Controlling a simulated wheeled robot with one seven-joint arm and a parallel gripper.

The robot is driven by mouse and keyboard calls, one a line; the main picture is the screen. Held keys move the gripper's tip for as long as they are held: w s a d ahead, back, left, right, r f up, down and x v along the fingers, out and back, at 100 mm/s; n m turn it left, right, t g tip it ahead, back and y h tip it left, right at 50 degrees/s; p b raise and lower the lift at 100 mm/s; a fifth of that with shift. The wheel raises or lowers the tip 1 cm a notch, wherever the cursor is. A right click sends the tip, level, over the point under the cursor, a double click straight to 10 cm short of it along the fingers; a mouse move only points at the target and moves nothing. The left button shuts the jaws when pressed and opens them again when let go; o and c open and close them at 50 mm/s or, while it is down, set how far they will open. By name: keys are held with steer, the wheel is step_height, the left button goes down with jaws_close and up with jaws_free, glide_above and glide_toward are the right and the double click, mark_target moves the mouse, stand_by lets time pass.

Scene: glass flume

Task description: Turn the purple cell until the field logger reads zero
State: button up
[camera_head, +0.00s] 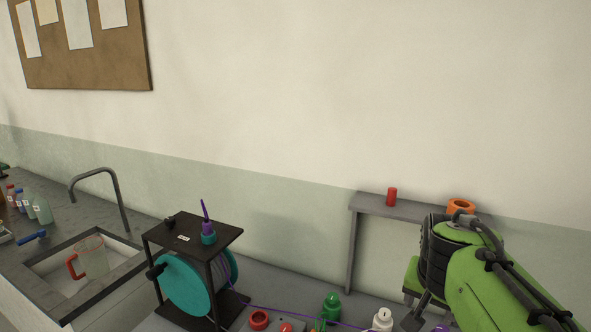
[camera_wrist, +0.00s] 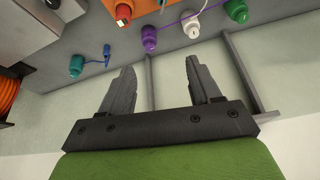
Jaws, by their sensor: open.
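No reading is legible in either view.
Green fittings (camera_wrist: 76,65) (camera_wrist: 236,10) stand on both sides of the purple piece. A sink (camera_head: 55,268) is at left.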

steer(key=s+a+f+n+y, duration=0.1)
steer(key=s+a+n, duration=0.2)
steer(key=s, duration=0.7)
steer(key=s+a+f+n+t+y, duration=0.1)
steer(key=s+a+n, duration=0.3)
steer(key=s, duration=0.5)
steer(key=shift+s+a+f+t+y, duration=0.35)
steer(key=shift+a+f, duration=0.35)
steer(key=shift+a, duration=0.4)
